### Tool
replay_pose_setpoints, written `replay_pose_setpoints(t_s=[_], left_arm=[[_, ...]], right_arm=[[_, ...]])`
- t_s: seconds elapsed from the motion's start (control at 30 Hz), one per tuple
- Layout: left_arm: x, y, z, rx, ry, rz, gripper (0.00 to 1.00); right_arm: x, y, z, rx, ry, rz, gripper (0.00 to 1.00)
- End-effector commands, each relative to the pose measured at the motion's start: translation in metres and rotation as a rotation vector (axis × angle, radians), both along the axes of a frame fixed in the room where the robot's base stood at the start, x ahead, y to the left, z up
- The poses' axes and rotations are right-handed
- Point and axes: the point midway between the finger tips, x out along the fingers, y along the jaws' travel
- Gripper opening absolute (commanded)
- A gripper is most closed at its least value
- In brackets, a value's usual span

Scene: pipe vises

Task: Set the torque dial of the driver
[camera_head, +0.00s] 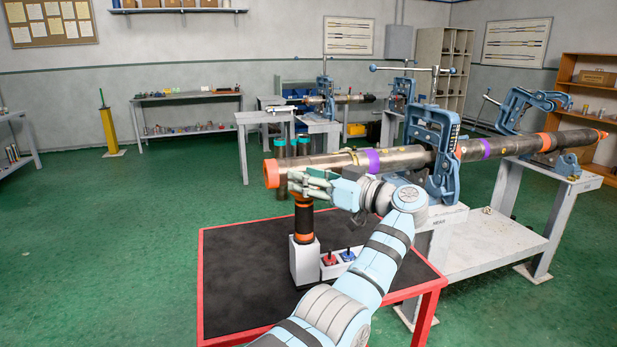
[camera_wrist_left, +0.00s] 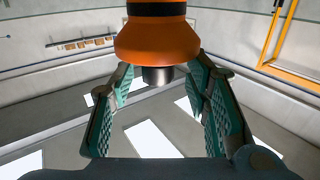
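The driver (camera_head: 304,222), with a black body and orange bands, stands upright in a white block-like holder (camera_head: 304,262) on the red-edged table. My left gripper (camera_head: 304,184) is at the driver's upper end, under the pipe. In the left wrist view, the driver's orange collar (camera_wrist_left: 157,42) and dark round tip (camera_wrist_left: 157,75) show at the top centre. The green-padded fingers of my left gripper (camera_wrist_left: 157,85) are spread on either side, with gaps beside the tip. Whether they touch the collar is unclear. Dial markings cannot be made out. My right gripper is not in view.
Red and blue pieces (camera_head: 347,256) sit beside the holder. The dark table top (camera_head: 240,275) is clear on the left.

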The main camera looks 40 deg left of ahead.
Motion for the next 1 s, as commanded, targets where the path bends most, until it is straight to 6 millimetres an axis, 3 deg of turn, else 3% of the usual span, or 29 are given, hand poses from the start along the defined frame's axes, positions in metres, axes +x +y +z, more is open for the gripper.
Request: replay_pose_setpoints(t_s=[0.27,0.37,0.6,0.7,1.0], left_arm=[[0.001,-0.007,0.001,0.000,-0.001,-0.003,0.43],[0.001,-0.026,0.001,0.000,0.000,-0.005,0.43],[0.001,-0.094,0.001,0.001,0.002,-0.004,0.43],[0.001,-0.110,0.001,0.000,0.001,-0.002,0.43],[0.000,-0.120,0.001,0.000,-0.001,0.001,0.43]], right_arm=[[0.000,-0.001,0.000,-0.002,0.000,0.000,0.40],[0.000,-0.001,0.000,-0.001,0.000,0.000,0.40],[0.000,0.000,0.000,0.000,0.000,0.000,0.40],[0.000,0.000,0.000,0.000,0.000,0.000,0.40],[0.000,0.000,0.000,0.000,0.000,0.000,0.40]])
